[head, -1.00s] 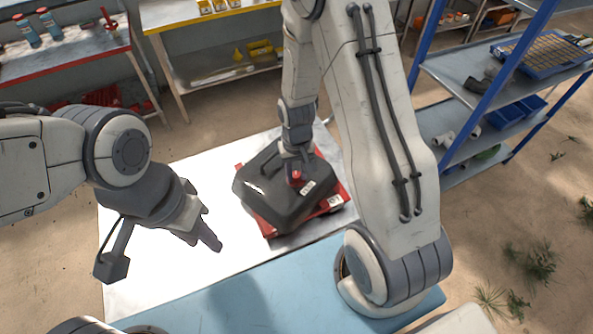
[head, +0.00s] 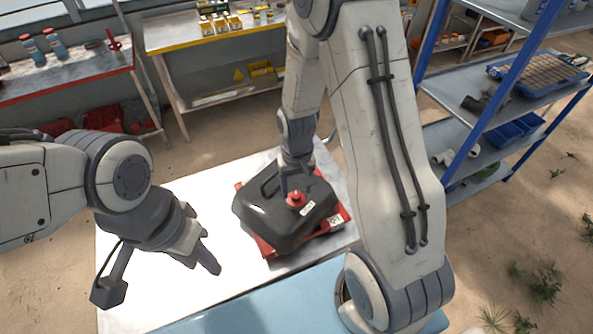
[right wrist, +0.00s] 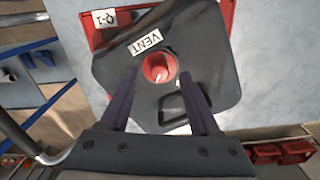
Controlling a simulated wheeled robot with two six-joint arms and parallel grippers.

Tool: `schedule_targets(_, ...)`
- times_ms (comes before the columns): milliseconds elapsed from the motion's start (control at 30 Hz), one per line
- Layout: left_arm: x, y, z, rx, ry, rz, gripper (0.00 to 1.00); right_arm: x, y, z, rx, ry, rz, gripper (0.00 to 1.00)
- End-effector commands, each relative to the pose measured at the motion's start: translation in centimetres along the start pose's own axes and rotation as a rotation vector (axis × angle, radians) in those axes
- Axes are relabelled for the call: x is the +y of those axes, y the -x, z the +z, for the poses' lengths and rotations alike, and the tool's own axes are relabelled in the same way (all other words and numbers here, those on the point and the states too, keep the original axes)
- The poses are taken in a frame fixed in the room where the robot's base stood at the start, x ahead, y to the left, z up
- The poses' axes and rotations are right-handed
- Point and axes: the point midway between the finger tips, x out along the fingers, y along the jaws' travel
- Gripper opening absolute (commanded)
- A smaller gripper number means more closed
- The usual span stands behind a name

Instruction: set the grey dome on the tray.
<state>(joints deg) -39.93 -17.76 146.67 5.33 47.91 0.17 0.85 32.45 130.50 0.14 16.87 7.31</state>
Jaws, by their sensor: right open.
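The grey dome (head: 262,207) sits on the red tray (head: 336,222) on the table, turned slightly against it, with tray edges showing at its sides. On top is a red knob (head: 296,199) beside a VENT label. The dome (right wrist: 205,62) and the tray (right wrist: 226,14) also show in the right wrist view. My right gripper (right wrist: 158,105) is open, its fingers apart on either side below the knob in that view, not closed on it. My left gripper (head: 212,262) hangs empty over the table's left part; its fingers overlap, so its opening is unclear.
The white tabletop (head: 135,225) is clear left of the tray, and a blue strip (head: 270,300) runs along its front. A blue-framed shelf (head: 455,90) stands at the right. A yellow-edged bench (head: 200,35) and a red-edged bench (head: 70,72) stand behind.

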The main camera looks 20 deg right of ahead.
Motion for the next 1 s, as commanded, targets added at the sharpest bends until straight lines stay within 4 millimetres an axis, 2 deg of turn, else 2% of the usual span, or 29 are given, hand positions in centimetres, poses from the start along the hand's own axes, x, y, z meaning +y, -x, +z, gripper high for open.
schedule_targets(300, -0.1, -1.2, 0.1, 0.000, -0.001, 0.000, 0.40, 0.0, 6.4, -0.2, 0.008, 0.000, -0.001, 0.63)
schedule_targets(567, -0.1, -1.5, 0.1, 0.000, -0.001, 0.000, 0.40, -0.1, 9.4, 0.0, 0.003, 0.004, -0.001, 0.63)
schedule_targets(667, -0.1, -1.5, 0.1, 0.000, -0.001, 0.000, 0.40, -1.7, 10.5, 1.1, 0.007, 0.059, -0.005, 0.63)
schedule_targets(767, -0.1, -1.5, 0.1, 0.000, -0.001, 0.000, 0.40, -5.2, 12.3, 4.2, 0.015, 0.192, -0.019, 0.63)
schedule_targets(900, -0.1, -1.5, 0.1, 0.000, -0.001, 0.000, 0.40, -9.5, 14.8, 10.8, 0.025, 0.440, -0.047, 0.63)
schedule_targets(1000, -0.1, -1.5, 0.1, 0.000, -0.001, 0.000, 0.40, -10.9, 15.8, 15.3, 0.025, 0.596, -0.066, 0.63)
